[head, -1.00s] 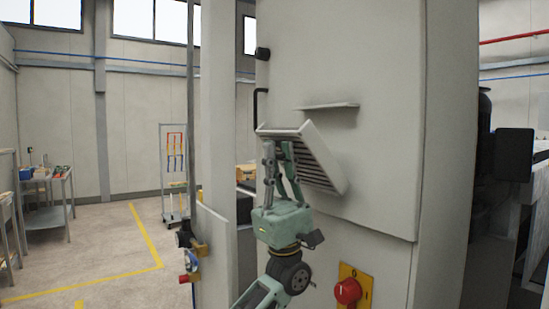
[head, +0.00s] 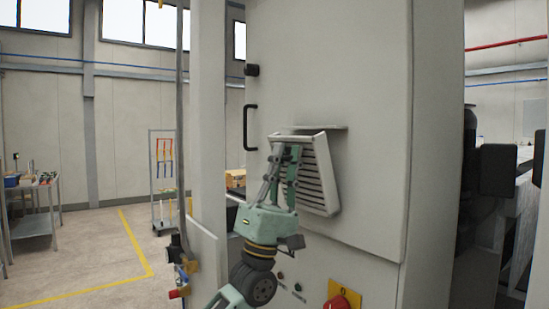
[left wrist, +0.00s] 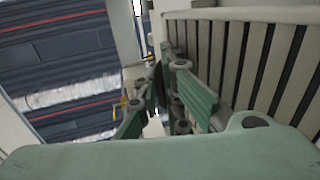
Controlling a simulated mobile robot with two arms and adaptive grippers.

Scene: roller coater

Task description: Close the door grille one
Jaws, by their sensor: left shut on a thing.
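The door grille (head: 318,180) is a light grey louvred panel on the front of the tall cabinet door, below a small ledge. It stands slightly tilted out from the door, less than before. My left gripper (head: 283,160) is at the grille's left edge, its fingers shut on that edge. In the left wrist view the grille's slats (left wrist: 255,55) fill the right side, and the green fingers (left wrist: 175,100) close around its near edge. The exact contact of the fingertips is partly hidden. My right gripper is not in view.
The cabinet door (head: 340,80) has a black handle (head: 250,127) at left. A red rotary switch (head: 338,303) sits on a yellow plate below the grille. A grey post (head: 207,110) stands close left of my arm. Open floor lies further left.

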